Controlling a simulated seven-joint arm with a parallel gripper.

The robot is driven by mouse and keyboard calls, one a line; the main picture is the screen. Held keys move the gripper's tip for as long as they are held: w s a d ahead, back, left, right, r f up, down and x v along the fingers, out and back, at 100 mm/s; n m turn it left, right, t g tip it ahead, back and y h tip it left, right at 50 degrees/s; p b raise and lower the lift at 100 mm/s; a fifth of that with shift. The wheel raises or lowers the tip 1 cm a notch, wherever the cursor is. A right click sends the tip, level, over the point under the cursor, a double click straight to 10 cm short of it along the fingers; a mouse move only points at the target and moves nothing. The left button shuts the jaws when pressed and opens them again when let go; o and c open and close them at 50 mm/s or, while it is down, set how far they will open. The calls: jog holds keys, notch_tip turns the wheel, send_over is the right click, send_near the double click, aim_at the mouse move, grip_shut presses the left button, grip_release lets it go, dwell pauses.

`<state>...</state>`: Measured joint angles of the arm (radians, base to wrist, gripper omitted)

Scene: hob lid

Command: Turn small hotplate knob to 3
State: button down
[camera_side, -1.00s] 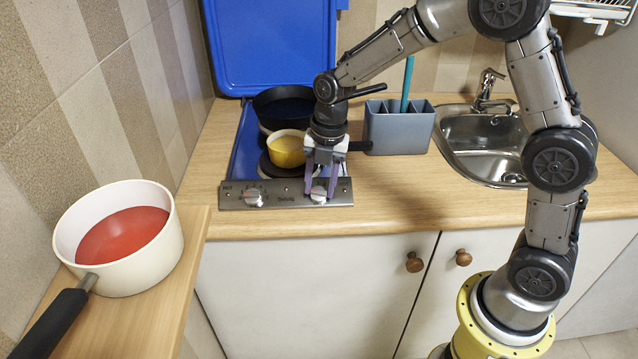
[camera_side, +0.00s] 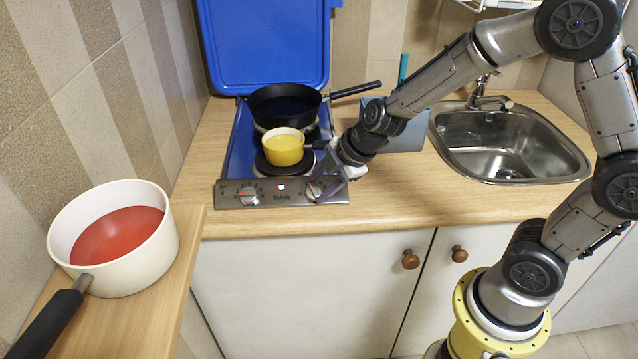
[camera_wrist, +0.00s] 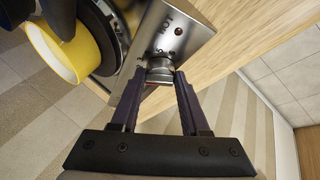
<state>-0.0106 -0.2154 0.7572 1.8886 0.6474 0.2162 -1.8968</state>
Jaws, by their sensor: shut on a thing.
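The hob (camera_side: 238,165) has a steel front panel (camera_side: 225,198) with a left knob (camera_side: 249,196) and a right knob (camera_side: 313,191). My gripper (camera_side: 322,192) reaches the right knob from the right, tilted, with its fingers around it. In the wrist view my gripper (camera_wrist: 158,88) is shut on the silver knob (camera_wrist: 160,71), one finger on each side. A red mark shows on the knob's face between the fingers. The dial numbers around it are too small or hidden to read its setting. A small lamp (camera_side: 281,187) between the knobs looks lit.
A yellow pot (camera_side: 284,151) stands on the front plate, close to my gripper. A black pan (camera_side: 283,106) is behind it, its handle pointing right. The blue lid (camera_side: 265,45) stands open. A grey holder (camera_side: 405,138) is partly behind my arm. The counter in front is clear.

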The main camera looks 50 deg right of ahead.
jog(key=shift+s+a+m+t+h, duration=0.1)
jog(key=shift+m+t+h, duration=0.25)
jog(key=shift+m, duration=0.7)
jog(key=shift+s+a+m+t+h, duration=0.15)
jog(key=shift+m+t, duration=0.4)
jog(key=shift+m, duration=0.5)
jog(key=shift+d, duration=0.1)
jog(key=shift+w, duration=0.1)
jog(key=shift+c, duration=2)
grip_release()
jog(key=v, duration=0.7)
jog(key=shift+s, duration=0.2)
